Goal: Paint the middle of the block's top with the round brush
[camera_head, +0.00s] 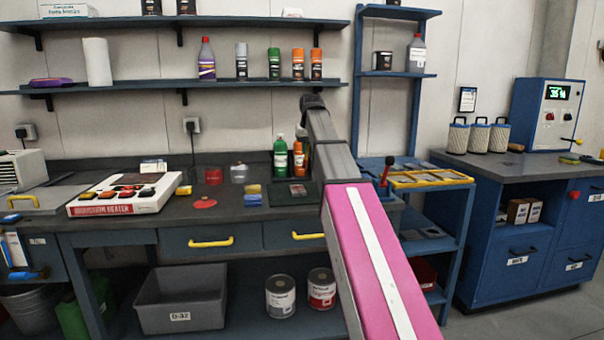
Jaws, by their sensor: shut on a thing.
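I cannot make out the round brush or the block for certain in the head view. My arm rises from the lower right across the middle, with a pink link and then a grey link ending in a dark joint in front of the shelves. My gripper and whatever it holds are not visible. The arm hides part of the bench behind it.
The workbench (230,212) carries a red-and-white heater box (125,193), a red disc (205,203) and green and orange bottles (280,157). Shelves (130,88) hang above. A blue trolley (450,215) with a yellow-edged tray stands right of my arm, then a blue cabinet (480,235).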

